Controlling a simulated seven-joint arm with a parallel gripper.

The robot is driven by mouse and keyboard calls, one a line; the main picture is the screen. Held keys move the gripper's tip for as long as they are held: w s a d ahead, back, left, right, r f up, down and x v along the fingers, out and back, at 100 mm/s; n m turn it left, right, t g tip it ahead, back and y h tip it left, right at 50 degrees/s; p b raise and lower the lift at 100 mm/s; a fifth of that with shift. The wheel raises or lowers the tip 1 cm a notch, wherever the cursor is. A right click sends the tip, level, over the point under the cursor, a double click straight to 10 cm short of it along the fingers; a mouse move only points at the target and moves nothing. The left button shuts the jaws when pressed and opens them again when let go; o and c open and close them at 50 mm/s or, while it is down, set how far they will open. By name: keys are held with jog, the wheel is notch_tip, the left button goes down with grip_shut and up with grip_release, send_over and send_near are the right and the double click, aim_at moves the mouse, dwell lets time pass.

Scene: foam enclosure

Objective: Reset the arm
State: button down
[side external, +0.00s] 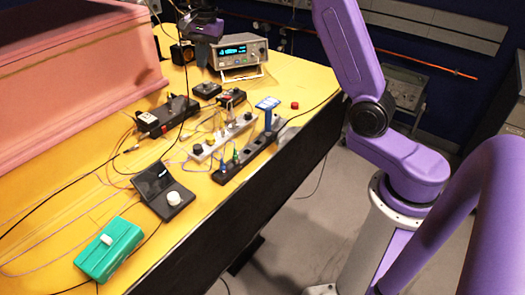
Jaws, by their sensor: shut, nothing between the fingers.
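My gripper (203,30) shows at the top of the side external view, partly cut off by the frame's upper edge. It is shut and holds nothing. It hangs above the far part of the yellow table (300,80), to the left of a grey bench instrument with a lit display (240,52). My purple arm links rise on the right, beside the table. The stretch of arm leading to the gripper is out of frame.
A pink foam block (70,65) fills the table's left. Bare table lies at the far right.

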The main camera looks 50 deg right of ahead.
jog(key=s+a+n+g, duration=0.1)
jog(key=s+a+n, duration=0.45)
jog(key=s, duration=0.35)
jog(key=s+a+n, duration=0.5)
jog(key=s+n, duration=0.1)
jog(key=s, duration=0.4)
jog(key=s+d+f+n, duration=0.1)
jog(key=s+n, duration=0.3)
jog(key=s, duration=0.3)
jog(key=s+d+f+n, duration=0.2)
jog(key=s+n, duration=0.3)
jog(key=s, duration=0.3)
jog(key=s+d+f+n, duration=0.2)
jog(key=s+n, duration=0.2)
jog(key=s, duration=0.4)
jog(key=shift+s+d+f+n+g, duration=0.2)
jog(key=shift+d+f+n+g, duration=0.05)
jog(key=shift+n+g, duration=0.15)
